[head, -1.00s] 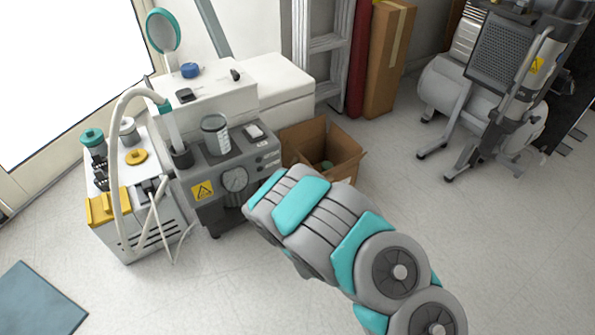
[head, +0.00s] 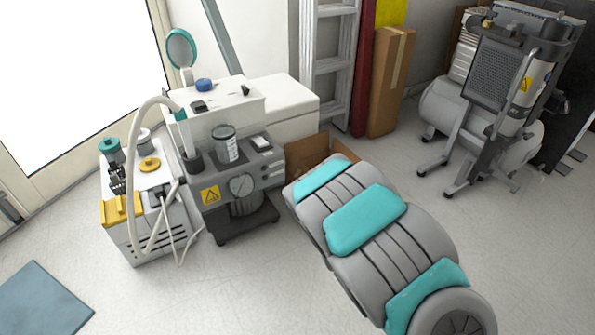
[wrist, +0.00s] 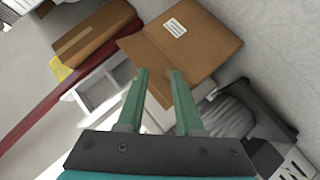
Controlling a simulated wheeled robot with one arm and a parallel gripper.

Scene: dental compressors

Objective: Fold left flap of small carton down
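The small brown carton (head: 309,151) stands on the floor beside the grey compressor unit. In the head view my arm covers most of it, and only its back edge and upper part show. In the wrist view the carton (wrist: 203,38) is ahead of my gripper, with a white label on one face. A flap (wrist: 146,57) sticks out on that face's left side. My gripper (wrist: 158,74) has two green fingers that stand apart with nothing between them. The fingertips appear just short of the carton's lower edge; I cannot tell whether they touch it. My gripper is hidden in the head view.
The grey compressor (head: 228,172) and white cabinet (head: 150,215) stand left of the carton. A ladder (head: 328,60), a red roll (head: 363,75) and a tall brown box (head: 390,85) stand behind.

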